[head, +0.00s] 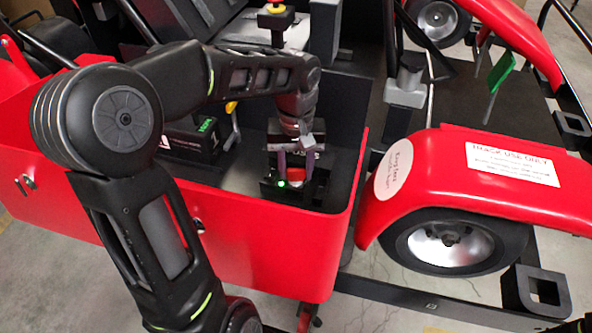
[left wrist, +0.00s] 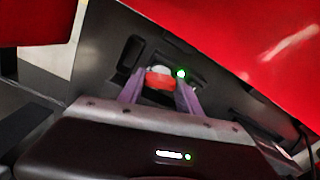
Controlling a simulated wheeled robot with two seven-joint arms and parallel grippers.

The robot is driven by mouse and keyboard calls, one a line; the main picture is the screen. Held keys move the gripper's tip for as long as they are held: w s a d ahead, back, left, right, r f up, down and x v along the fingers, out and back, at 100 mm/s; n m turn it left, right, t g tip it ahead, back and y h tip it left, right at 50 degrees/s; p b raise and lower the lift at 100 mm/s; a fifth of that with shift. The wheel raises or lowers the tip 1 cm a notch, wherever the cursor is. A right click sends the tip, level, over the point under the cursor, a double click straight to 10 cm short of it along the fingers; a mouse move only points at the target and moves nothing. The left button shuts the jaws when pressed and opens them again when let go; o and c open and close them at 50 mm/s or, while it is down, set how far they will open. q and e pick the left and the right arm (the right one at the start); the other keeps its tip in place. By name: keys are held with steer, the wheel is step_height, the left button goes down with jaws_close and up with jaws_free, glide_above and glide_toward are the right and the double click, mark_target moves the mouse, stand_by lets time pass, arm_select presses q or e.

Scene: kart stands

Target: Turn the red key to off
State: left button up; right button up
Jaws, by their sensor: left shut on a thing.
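The red key (head: 294,177) sits on a black panel (head: 325,197) inside the red side pod of the kart. A small green light (head: 282,184) glows beside it. My left gripper (head: 297,176) reaches down into the pod and is shut on the key, one finger on each side. In the left wrist view the red key (left wrist: 160,80) shows between the purple fingertips, with the green light (left wrist: 181,73) just to its right. The key's exact angle is hard to tell because the fingers hide its sides. My right gripper is not seen.
The red pod wall (head: 340,225) rises close around the gripper on the front and right. A black box with green lettering (head: 195,138) and a yellow lever (head: 233,125) stand left of it. A red fender (head: 450,170) over a wheel is at the right.

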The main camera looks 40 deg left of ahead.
arm_select(q)
steer(key=shift+n, duration=1.3)
steer(key=n+b, duration=0.1)
steer(key=n, duration=0.2)
steer(key=shift+f+n+b, duration=0.1)
steer(key=shift+n+b, duration=0.2)
steer(key=shift+n, duration=1.2)
